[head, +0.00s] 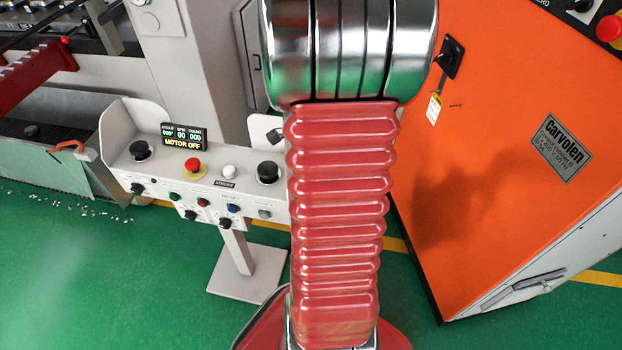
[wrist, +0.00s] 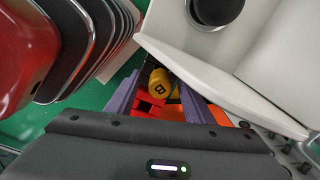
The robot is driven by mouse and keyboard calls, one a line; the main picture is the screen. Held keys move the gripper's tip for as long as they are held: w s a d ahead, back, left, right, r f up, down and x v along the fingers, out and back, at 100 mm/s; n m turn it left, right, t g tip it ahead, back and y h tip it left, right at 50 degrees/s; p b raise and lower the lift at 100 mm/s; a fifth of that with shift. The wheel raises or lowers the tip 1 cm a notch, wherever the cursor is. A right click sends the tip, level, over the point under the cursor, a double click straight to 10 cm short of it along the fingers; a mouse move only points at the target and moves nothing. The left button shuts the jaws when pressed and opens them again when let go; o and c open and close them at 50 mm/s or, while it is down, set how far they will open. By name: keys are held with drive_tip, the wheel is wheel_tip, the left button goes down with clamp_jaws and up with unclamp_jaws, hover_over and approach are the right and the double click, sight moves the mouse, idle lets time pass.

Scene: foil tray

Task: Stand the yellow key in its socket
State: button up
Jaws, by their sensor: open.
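In the wrist view a round yellow piece with a black mark (wrist: 159,78), apparently the yellow key, shows between the fingers of my gripper (wrist: 157,86). The purple fingers are open and spread to either side of it. I cannot tell whether either finger touches it. A red blocky part (wrist: 148,106) lies close below the yellow piece in the picture. No socket can be made out. In the head view my arm hides my gripper and the key.
A pale console (head: 185,160) with knobs, a red button and a display reading "MOTOR OFF" stands left of my arm. Its pale edge passes close by my gripper in the wrist view (wrist: 215,80).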

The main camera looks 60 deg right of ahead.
wheel_tip(320, 180, up, 14)
drive_tip(key=shift+f, duration=0.15)
idle(0.5)
idle(0.9)
drive_tip(key=w+a+r+n+t, duration=0.1)
drive_tip(key=a+r+n+t, duration=0.1)
drive_tip(key=a+n, duration=1.2)
drive_tip(key=w+a+r+n+t, duration=0.1)
drive_tip(key=a+r+n+t, duration=0.2)
drive_tip(key=a+n, duration=1.1)
drive_tip(key=a+r, duration=0.2)
drive_tip(key=a, duration=0.1)
drive_tip(key=shift+w+r+t, duration=0.2)
drive_tip(key=shift+w+t, duration=0.1)
drive_tip(key=shift+w, duration=0.1)
